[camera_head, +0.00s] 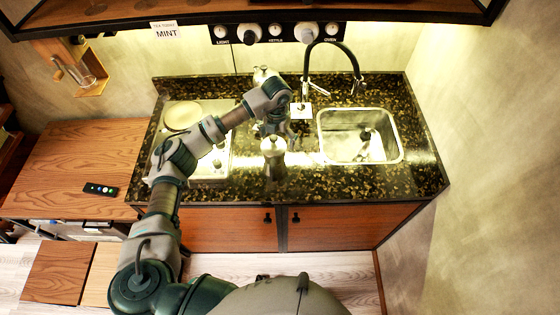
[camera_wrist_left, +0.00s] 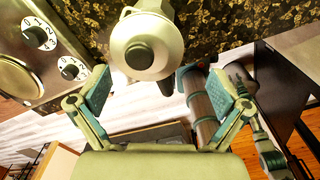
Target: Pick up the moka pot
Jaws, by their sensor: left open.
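The moka pot (camera_head: 273,152) is a pale metallic pot standing on the dark speckled counter, left of the sink. In the left wrist view its round lid with a knob (camera_wrist_left: 143,50) shows from above, with a dark handle partly visible below it. My left gripper (camera_head: 275,128) is open, just behind the pot in the head view. In the left wrist view the two teal-padded fingers of the gripper (camera_wrist_left: 163,90) are spread wide, with the lid above and between them. Nothing is held. My right gripper is not in view.
A steel sink (camera_head: 335,152) with a black faucet (camera_head: 350,52) is to the right. A stove (camera_head: 222,165) with dials and a plate (camera_head: 182,115) lies to the left. Another metallic vessel (camera_head: 262,74) stands behind my arm. The counter's front right is clear.

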